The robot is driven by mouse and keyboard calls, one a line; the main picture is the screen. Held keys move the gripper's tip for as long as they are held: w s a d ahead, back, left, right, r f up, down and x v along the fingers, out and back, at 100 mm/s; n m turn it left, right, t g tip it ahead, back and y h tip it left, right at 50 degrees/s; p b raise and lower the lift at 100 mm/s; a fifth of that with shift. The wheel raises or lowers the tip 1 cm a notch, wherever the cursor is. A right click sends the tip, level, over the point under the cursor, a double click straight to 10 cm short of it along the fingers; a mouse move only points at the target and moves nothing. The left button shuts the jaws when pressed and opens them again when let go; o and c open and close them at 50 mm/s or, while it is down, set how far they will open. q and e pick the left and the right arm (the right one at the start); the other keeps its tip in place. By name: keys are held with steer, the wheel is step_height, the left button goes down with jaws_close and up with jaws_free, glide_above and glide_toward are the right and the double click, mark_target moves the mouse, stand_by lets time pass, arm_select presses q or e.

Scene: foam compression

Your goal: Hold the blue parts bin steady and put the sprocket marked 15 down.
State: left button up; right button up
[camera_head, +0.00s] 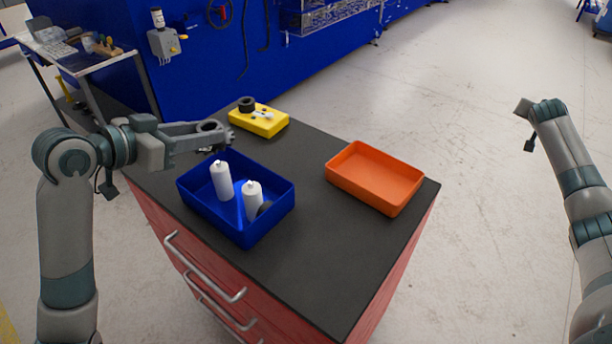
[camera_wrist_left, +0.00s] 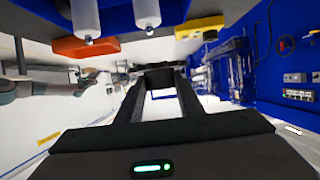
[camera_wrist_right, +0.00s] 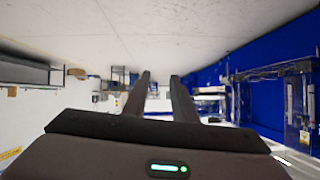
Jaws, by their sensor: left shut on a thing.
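The blue parts bin (camera_head: 225,226) stands on the dark cabinet top, with two white bottles and a dark round piece inside. My left gripper (camera_head: 218,133) is above the bin's far left side, apart from it. It is shut on a dark grey toothed piece, likely the sprocket, whose edge shows at the fingertips in the left wrist view (camera_wrist_left: 160,67). Its number cannot be read. My right gripper (camera_head: 524,108) is out to the right, away from the cabinet and bin; in the right wrist view its fingers (camera_wrist_right: 160,76) are apart and empty.
An orange tray (camera_head: 352,190) stands empty to the right on the cabinet top. A yellow block (camera_head: 268,125) with a black ring (camera_head: 246,103) and small pieces lies at the back. Bare top (camera_head: 310,240) is free between bin and tray. Small dark pieces sit behind the bin.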

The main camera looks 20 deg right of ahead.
steer(key=s+d+r+m+h, duration=0.15)
steer(key=d+r, duration=0.25)
steer(key=r, duration=0.9)
steer(key=w+a+r+t, duration=0.1)
steer(key=a+r, duration=0.4)
steer(key=w+a+f+n+t+y, duration=0.1)
steer(key=w+a+f+n+y, duration=0.25)
steer(key=a, duration=0.95)
steer(key=w+a+f+n+t+y, duration=0.1)
steer(key=w+a+f+n+y, duration=0.2)
steer(key=a, duration=1)
steer(key=w+a+f+n+t+y, duration=0.1)
steer(key=a+f+n+t+y, duration=0.2)
steer(key=a, duration=1)
steer(key=s+a+f+n+g+y, duration=0.1)
steer(key=s+a+n+y, duration=0.2)
steer(key=s+a, duration=0.3)
steer(key=s+a+f+n+g+y, duration=0.1)
steer(key=s+a+n+y, duration=0.2)
steer(key=a, duration=1.4)
steer(key=s+a+f+n+g+y, duration=0.1)
steer(key=s+a+n+y, duration=0.2)
steer(key=s+a, duration=0.6)
steer(key=a+n, duration=0.2)
steer(key=a, duration=0.1)
steer(key=shift+s+f, duration=0.15)
steer(key=shift+f, duration=0.15)
